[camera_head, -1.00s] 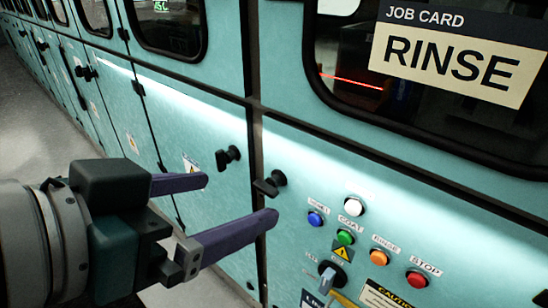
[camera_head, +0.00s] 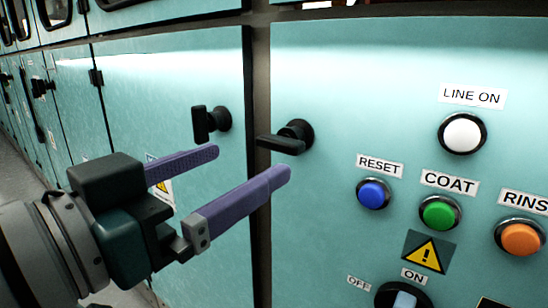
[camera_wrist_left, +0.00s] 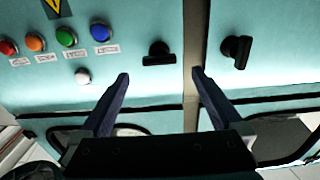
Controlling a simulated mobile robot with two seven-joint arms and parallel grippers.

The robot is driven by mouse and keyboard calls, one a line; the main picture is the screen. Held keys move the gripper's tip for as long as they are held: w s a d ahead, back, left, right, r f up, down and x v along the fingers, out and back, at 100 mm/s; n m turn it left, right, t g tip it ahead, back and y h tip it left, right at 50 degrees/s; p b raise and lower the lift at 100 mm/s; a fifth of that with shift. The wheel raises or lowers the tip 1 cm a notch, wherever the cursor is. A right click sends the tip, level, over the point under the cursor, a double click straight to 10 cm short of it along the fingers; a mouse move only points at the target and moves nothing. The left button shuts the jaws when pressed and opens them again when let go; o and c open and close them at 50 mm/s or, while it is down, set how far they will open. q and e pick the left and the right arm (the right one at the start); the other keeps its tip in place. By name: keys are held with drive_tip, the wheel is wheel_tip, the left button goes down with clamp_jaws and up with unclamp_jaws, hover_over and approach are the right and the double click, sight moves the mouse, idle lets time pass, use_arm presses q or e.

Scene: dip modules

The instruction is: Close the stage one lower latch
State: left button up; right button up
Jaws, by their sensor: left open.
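Two black latches sit on the teal cabinet front, either side of a dark vertical seam. The left latch (camera_head: 210,122) has its handle upright, and the right latch (camera_head: 288,138) has its handle lying level, pointing left. In the wrist view, which is upside down, the level latch (camera_wrist_left: 158,53) is on the left and the other latch (camera_wrist_left: 236,50) on the right. No label shows which one is stage one. My left gripper (camera_head: 248,163) is open and empty, its purple fingers just below the latches, apart from both. It also shows in the wrist view (camera_wrist_left: 160,78). My right gripper is out of view.
Right of the level latch is a button panel with a white LINE ON button (camera_head: 462,133), a blue button (camera_head: 373,193), a green button (camera_head: 439,212) and an orange button (camera_head: 520,237). More cabinet doors run off to the left.

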sight(273, 147)
use_arm(q)
drive_tip(key=b+x, duration=0.1)
drive_tip(key=x, duration=0.7)
drive_tip(key=shift+w+d+b, duration=0.1)
drive_tip(key=shift+d+b, duration=0.05)
drive_tip(key=shift+b, duration=0.2)
drive_tip(key=shift+c, duration=0.2)
drive_tip(key=c, duration=1.3)
